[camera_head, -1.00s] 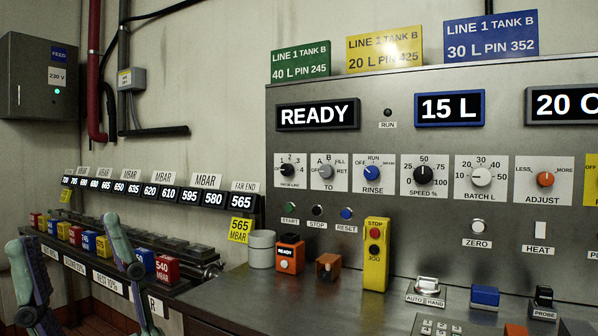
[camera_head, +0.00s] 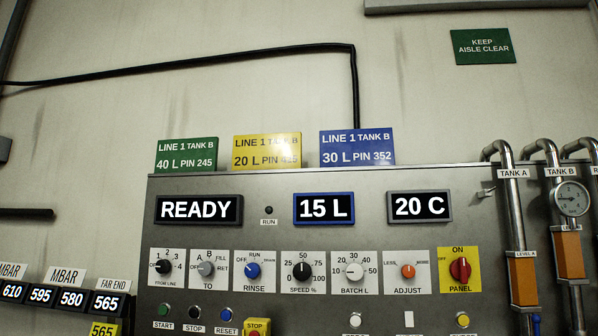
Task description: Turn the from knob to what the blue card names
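The blue card (camera_head: 357,148) stands on top of the panel, rightmost of three cards. It reads LINE 1 TANK B, 30 L, PIN 352. The from knob (camera_head: 163,266) is the black knob at the far left of the knob row, labelled FROM LINE, with marks 1 to 4 around it. Its pointer is too small to read surely. The grey TO knob (camera_head: 206,269) sits just right of it, with marks A, B, FILL and RET. My gripper is not in this view.
A green card (camera_head: 187,156) and a yellow card (camera_head: 267,151) stand left of the blue one. Displays read READY (camera_head: 199,209), 15 L (camera_head: 324,208) and 20 C (camera_head: 420,206). Tank pipes (camera_head: 512,230) rise at the right. Pressure displays (camera_head: 72,300) line the lower left.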

